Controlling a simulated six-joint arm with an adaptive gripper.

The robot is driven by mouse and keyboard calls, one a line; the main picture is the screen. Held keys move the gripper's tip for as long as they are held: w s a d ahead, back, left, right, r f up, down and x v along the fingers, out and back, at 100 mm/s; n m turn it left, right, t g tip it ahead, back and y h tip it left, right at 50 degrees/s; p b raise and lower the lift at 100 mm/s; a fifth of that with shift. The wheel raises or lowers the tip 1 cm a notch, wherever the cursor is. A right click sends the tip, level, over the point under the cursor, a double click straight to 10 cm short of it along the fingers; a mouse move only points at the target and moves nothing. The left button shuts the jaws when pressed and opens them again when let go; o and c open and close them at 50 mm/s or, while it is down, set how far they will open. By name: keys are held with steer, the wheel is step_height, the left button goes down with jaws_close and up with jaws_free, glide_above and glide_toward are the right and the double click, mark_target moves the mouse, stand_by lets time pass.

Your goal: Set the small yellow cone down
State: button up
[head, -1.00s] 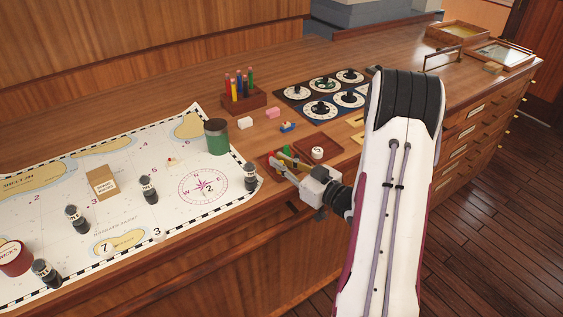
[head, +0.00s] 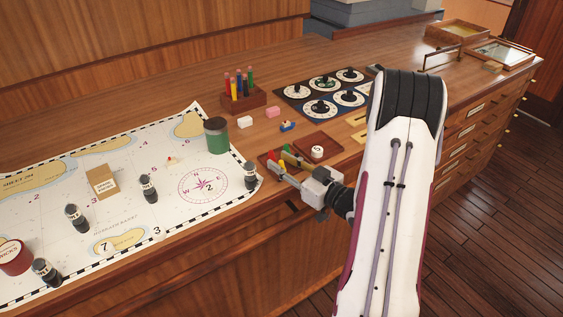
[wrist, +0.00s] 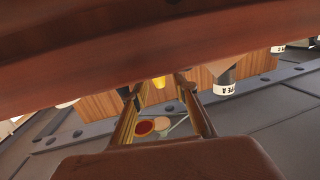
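The small yellow cone (wrist: 159,82) shows in the wrist view between the two fingers, with a gap on each side. In the head view a small yellow shape (head: 281,163) shows at the fingertips, partly hidden by them. My gripper (head: 277,160) reaches in from the right, low over the left part of a shallow reddish-brown wooden tray (head: 333,146). Its fingers stand apart in both views, so it looks open. A small green piece (head: 286,149) and a small red piece (head: 271,155) are close to the fingertips. The cone's base is not clearly visible.
A dark green can (head: 216,137), a pen block (head: 243,101) and a dial panel (head: 320,107) stand farther back.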

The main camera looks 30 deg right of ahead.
steer(key=shift+v, duration=3.6)
steer(key=shift+w, duration=0.1)
